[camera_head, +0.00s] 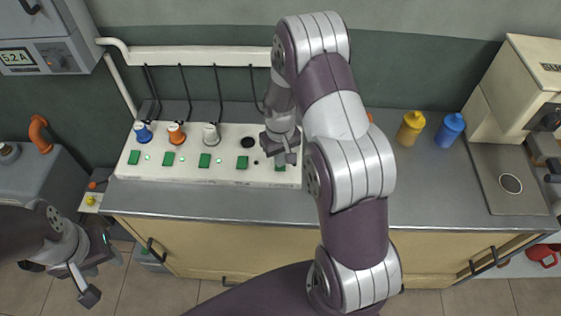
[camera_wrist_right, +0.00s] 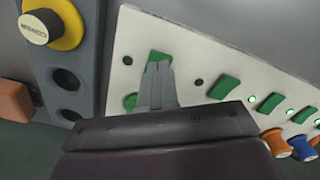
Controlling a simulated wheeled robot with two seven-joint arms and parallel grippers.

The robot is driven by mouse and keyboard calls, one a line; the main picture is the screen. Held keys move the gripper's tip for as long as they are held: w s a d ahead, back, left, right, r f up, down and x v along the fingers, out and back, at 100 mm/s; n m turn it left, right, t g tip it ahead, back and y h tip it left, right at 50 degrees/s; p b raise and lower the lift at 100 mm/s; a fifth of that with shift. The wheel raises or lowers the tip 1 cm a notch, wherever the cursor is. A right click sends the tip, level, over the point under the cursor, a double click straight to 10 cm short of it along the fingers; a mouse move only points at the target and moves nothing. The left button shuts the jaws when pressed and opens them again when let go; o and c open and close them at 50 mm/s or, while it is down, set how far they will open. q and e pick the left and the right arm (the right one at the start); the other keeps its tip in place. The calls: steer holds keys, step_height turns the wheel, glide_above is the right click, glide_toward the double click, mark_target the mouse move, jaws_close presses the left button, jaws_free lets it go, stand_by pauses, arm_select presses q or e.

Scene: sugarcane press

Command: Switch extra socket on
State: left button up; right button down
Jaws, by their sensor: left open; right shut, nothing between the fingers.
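A white socket panel (camera_head: 225,172) lies on the counter with a row of green switches, and blue, orange and white plugs in its left sockets. My right gripper (camera_head: 287,158) is over its right end, shut and empty. In the right wrist view its fingertips (camera_wrist_right: 158,66) are at the end green switch (camera_wrist_right: 160,55), overlapping it; I cannot tell whether they touch. The small lamp (camera_wrist_right: 127,60) beside that switch looks dark. In the head view the three left lamps glow green, and the lamp by the fourth switch (camera_head: 242,162) looks dark. My left gripper (camera_head: 93,278) is open and empty, low at the left.
A grey-blue box with a yellow-ringed button (camera_wrist_right: 38,28) stands beside the panel's end. Yellow (camera_head: 410,128) and blue (camera_head: 450,130) bottles and a cream machine (camera_head: 520,85) are on the right. A pipe (camera_head: 200,57) and hanging cables are behind the panel.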

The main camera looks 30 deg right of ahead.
steer(key=shift+f+b, duration=0.55)
steer(key=shift+f, duration=0.35)
steer(key=shift+r, duration=0.15)
step_height(320, 180, up, 7)
steer(key=p, duration=0.6)
stand_by(0.5)
